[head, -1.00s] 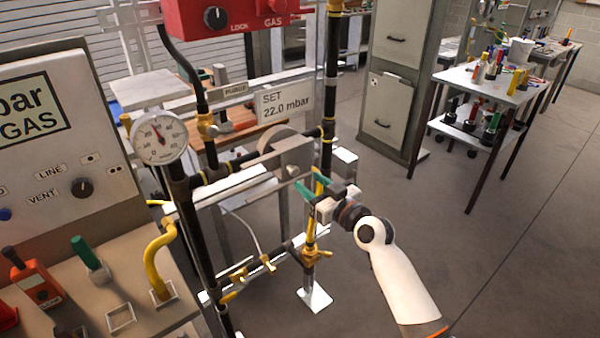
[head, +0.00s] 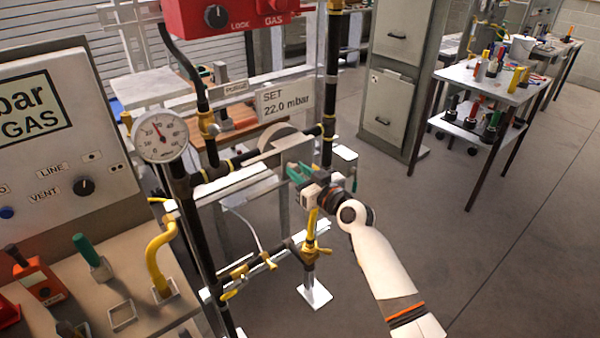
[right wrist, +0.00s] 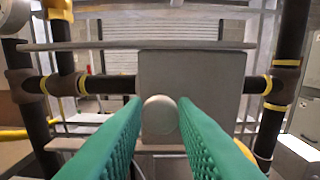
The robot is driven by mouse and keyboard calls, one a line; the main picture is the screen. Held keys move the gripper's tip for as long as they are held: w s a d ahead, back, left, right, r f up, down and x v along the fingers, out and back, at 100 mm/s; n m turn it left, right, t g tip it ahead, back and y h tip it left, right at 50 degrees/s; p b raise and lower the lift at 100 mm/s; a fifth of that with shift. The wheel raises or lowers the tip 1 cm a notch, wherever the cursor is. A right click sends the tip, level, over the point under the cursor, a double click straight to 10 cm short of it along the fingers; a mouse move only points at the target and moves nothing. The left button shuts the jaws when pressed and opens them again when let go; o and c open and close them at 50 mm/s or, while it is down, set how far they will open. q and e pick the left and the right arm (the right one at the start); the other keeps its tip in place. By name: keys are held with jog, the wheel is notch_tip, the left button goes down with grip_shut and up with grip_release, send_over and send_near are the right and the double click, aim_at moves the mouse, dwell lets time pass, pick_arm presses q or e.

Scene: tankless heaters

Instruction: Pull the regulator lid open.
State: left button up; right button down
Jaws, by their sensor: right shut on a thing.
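The regulator lid shows as a flat grey square plate (head: 297,152) on the black pipe run, facing my right arm. In the right wrist view the plate (right wrist: 205,75) is straight ahead, with a pale round knob (right wrist: 160,115) on its lower front. My right gripper (head: 293,172) has its green fingers at the plate's front. In the right wrist view its fingertips (right wrist: 160,108) lie on either side of the knob, shut on it. In the head view the fingers hide the knob. The lid looks closed. My left gripper is not in view.
A pressure gauge (head: 160,137) stands left of the regulator, and a "SET 22.0 mbar" sign (head: 285,100) hangs behind it. An upright black pipe (head: 328,110) and a yellow-handled valve (head: 316,252) are close to my right arm. The floor to the right is open.

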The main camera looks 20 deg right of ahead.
jog(key=s+a+p, duration=0.1)
jog(key=a, duration=0.2)
jog(key=s+a+p, duration=0.1)
jog(key=a+p, duration=0.1)
jog(key=a, duration=0.1)
jog(key=s+a+p, duration=0.1)
jog(key=a, duration=0.2)
jog(key=shift+s, duration=0.15)
jog(key=c, duration=1.2)
grip_release()
jog(key=shift+b+v, duration=0.9)
jog(key=shift+v, duration=5.15)
